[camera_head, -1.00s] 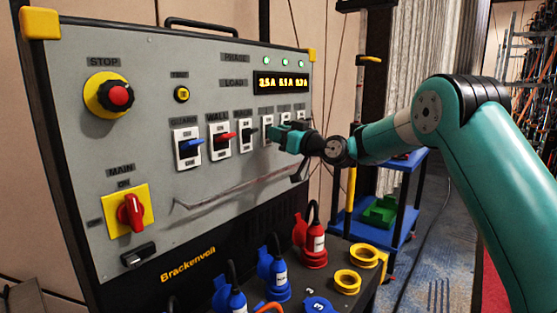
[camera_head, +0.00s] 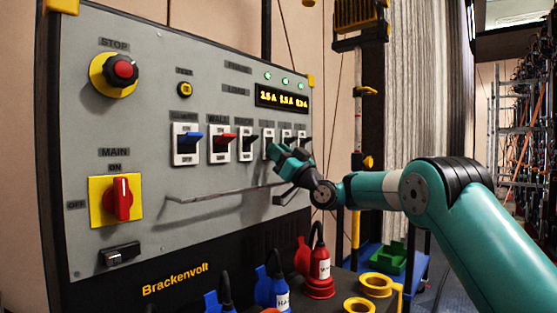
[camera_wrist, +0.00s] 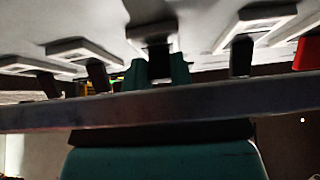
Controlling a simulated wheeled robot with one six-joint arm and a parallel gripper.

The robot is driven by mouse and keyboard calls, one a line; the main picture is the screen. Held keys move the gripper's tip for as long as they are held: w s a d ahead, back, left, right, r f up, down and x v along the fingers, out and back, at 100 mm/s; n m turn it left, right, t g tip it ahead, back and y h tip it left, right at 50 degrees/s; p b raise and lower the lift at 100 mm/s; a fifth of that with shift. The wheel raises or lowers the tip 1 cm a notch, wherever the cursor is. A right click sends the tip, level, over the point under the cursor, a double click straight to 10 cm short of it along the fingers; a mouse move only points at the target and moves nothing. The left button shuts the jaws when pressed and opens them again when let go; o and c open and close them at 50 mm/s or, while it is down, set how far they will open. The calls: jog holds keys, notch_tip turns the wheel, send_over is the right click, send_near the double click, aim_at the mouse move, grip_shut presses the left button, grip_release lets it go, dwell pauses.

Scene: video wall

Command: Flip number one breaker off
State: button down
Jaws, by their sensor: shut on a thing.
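The grey breaker panel (camera_head: 215,75) carries a row of white-framed toggle switches. From the left come a blue lever (camera_head: 190,138), a red lever (camera_head: 222,141), then several black levers. The labels above the black ones are too small to read, so I cannot tell which says one. My teal and black gripper (camera_head: 279,153) is at the fourth switch (camera_head: 268,141) from the left. In the wrist view, its teal fingers (camera_wrist: 157,74) sit either side of a black lever (camera_wrist: 155,54), shut on it. The red lever (camera_wrist: 307,53) shows there at the right edge.
A thin metal bar (camera_head: 225,193) runs across the panel below the switches. Red stop button (camera_head: 124,69) and red main knob (camera_head: 121,199) are at the left. A lit display (camera_head: 282,97) is above. Red and blue plugs (camera_head: 319,267) stand below. Black levers (camera_wrist: 240,56) flank the held one.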

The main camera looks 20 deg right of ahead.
dwell(0.3)
jog(key=c, duration=1)
grip_release()
jog(key=shift+o, duration=0.2)
jog(key=b+v, duration=1)
jog(key=v, duration=0.7)
jog(key=shift+f, duration=0.2)
jog(key=shift+s, duration=0.1)
